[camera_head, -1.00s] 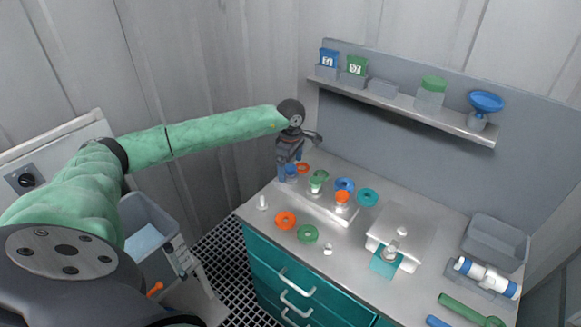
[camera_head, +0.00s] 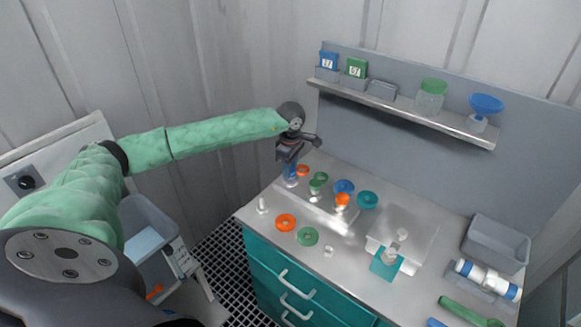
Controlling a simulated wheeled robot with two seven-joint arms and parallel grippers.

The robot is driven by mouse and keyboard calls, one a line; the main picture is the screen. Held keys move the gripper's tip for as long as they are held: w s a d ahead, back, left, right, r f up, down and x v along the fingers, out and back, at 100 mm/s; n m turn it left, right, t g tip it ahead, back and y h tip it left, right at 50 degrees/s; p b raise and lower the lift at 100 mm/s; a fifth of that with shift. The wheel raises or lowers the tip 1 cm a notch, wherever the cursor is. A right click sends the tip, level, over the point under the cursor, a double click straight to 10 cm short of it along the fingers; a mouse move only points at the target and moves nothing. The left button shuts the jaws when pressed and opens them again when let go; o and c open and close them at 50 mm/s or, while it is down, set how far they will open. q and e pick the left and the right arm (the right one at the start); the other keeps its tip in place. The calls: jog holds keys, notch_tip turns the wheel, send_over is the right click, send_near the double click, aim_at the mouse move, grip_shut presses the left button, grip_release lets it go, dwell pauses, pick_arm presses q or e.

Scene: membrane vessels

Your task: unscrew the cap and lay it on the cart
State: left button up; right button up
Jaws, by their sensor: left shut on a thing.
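My left gripper (camera_head: 290,172) is at the back left corner of the cart (camera_head: 340,262), pointing down over a small capped vessel (camera_head: 291,184) in the rack. It is shut on the vessel's blue cap, which the fingers mostly hide. I cannot tell whether the cap is still seated on the vessel. Beside it in the rack (camera_head: 325,212) stand a green-capped vessel (camera_head: 316,186) and an orange-capped vessel (camera_head: 342,199). My right gripper is not in view.
Loose rings lie around the rack: orange (camera_head: 285,222), green (camera_head: 308,236), blue (camera_head: 344,187) and teal (camera_head: 367,200). A white block (camera_head: 400,235) and a grey bin (camera_head: 497,243) stand to the right. A shelf (camera_head: 400,108) hangs behind.

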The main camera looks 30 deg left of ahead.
pick_arm(q)
jog(key=n+b, duration=0.1)
jog(key=n, duration=0.2)
jog(key=n+b, duration=0.1)
jog(key=n, duration=0.7)
jog(key=shift+n+b, duration=0.4)
jog(key=n, duration=0.4)
jog(key=shift+r, duration=0.1)
jog(key=shift+r+p, duration=0.7)
jog(key=shift+r, duration=2.75)
